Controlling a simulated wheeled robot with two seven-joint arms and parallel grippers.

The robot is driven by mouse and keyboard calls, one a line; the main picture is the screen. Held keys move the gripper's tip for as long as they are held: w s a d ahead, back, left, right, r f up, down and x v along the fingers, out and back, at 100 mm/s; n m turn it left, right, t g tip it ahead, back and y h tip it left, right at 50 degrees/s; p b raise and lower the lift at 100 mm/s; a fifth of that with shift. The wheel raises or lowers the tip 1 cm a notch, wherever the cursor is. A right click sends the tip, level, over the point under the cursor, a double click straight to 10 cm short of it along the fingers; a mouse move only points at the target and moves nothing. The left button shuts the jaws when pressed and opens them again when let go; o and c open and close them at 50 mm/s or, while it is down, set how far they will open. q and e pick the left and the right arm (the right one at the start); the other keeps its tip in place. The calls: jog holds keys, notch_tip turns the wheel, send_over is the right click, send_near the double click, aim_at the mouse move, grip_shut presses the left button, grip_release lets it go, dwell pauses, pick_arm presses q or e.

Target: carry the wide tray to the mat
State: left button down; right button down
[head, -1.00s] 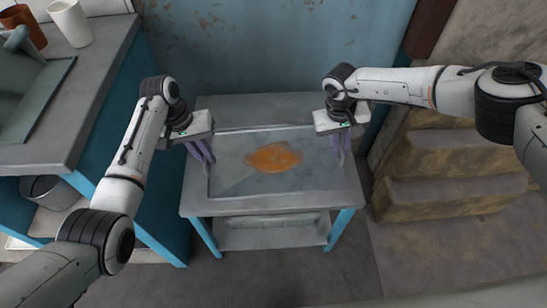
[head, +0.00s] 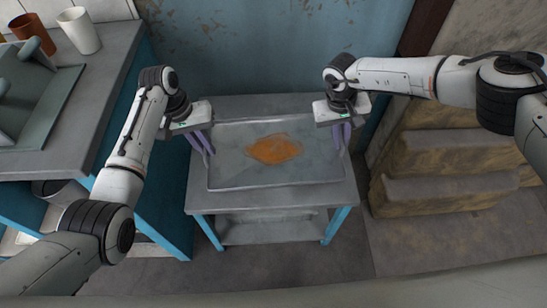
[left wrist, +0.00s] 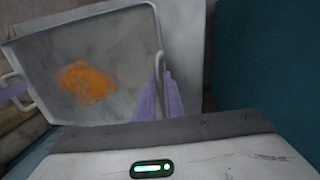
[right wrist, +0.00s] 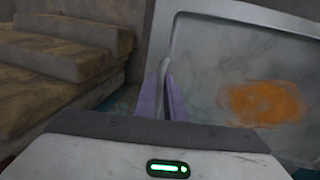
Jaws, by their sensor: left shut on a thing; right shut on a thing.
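The wide tray (head: 228,174) is a shallow grey rectangle with a thin raised rim and a loop handle at each end. An orange patch shows within it. It is over the small table, and I cannot tell whether it touches the top. My left gripper (head: 208,150) is shut on the left handle, which also shows in the left wrist view (left wrist: 158,60). My right gripper (head: 342,148) is shut on the right handle, seen in the right wrist view (right wrist: 172,45). I cannot make out the mat with certainty.
The table (head: 275,197) has blue legs and a lower shelf, against a blue wall. A grey counter (head: 108,95) at the left holds a white cup (head: 79,31), a brown cup (head: 34,34) and a greenish slab (head: 45,110). Stone steps (head: 440,155) stand at the right.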

pick_arm(q)
jog(key=shift+a+r, duration=0.15)
jog(key=shift+r, duration=0.05)
pick_arm(e)
jog(key=shift+d+r, duration=0.1)
jog(key=shift+d, duration=0.2)
